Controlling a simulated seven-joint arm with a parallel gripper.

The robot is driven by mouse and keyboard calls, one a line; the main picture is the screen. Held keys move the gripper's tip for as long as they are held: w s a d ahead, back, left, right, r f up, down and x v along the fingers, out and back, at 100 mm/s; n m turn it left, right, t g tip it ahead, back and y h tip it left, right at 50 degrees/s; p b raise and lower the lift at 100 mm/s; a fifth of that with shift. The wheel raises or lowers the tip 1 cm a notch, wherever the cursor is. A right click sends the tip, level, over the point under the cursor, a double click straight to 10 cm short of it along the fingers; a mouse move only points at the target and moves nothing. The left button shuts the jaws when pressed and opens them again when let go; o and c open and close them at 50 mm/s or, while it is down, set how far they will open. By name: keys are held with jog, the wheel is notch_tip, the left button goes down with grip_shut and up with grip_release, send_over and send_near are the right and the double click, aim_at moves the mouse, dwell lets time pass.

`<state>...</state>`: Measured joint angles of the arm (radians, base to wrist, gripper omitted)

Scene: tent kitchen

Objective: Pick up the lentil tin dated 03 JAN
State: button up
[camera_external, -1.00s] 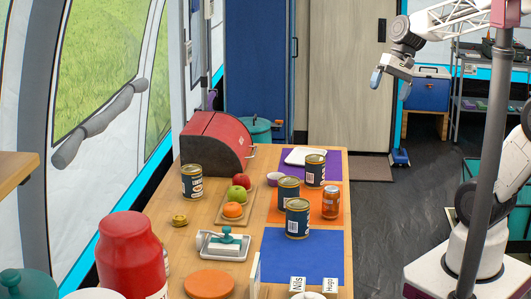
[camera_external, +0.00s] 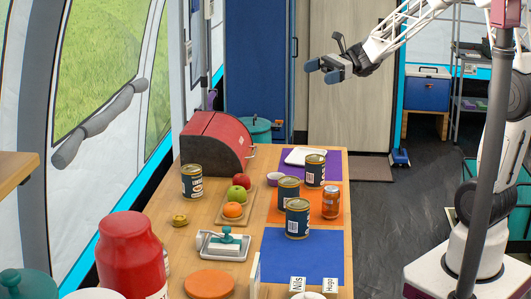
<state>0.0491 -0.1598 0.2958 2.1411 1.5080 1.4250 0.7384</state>
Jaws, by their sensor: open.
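Several dark blue tins with gold lids stand upright on the wooden table. One tin (camera_external: 192,181) is at the left, by the red bread bin. Another tin (camera_external: 315,170) stands at the back right, by the purple mat. A third tin (camera_external: 288,190) is near the middle, and one more tin (camera_external: 297,218) stands in front of it, by the blue mat. Their dates are too small to read, so I cannot tell which is dated 03 JAN. My gripper (camera_external: 318,70) is open and empty, high beyond the table's far end, apart from all the tins.
The blue mat (camera_external: 305,262) is mostly clear. A red jar (camera_external: 130,255) stands front left.

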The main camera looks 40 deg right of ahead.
jog(key=w+m+t+y, duration=0.1)
jog(key=w+m, duration=0.1)
jog(key=w, duration=0.2)
send_near(279, 193)
jog(key=shift+s+d+f, duration=0.2)
jog(key=shift+s+d, duration=0.1)
jog(key=shift+d, duration=0.45)
jog(key=shift+a, duration=0.15)
jog(key=shift+w+a, duration=0.15)
jog(key=shift+a, duration=0.4)
jog(key=shift+w+a, duration=0.15)
jog(key=shift+a, duration=0.4)
jog(key=shift+a, duration=0.1)
jog(key=shift+w+a+f, duration=0.1)
jog(key=shift+w+a, duration=0.15)
jog(key=shift+a, duration=1)
jog(key=shift+w+a, duration=0.25)
jog(key=shift+a, duration=1)
jog(key=shift+c, duration=0.5)
jog(key=c, duration=1)
jog(key=shift+c, duration=0.2)
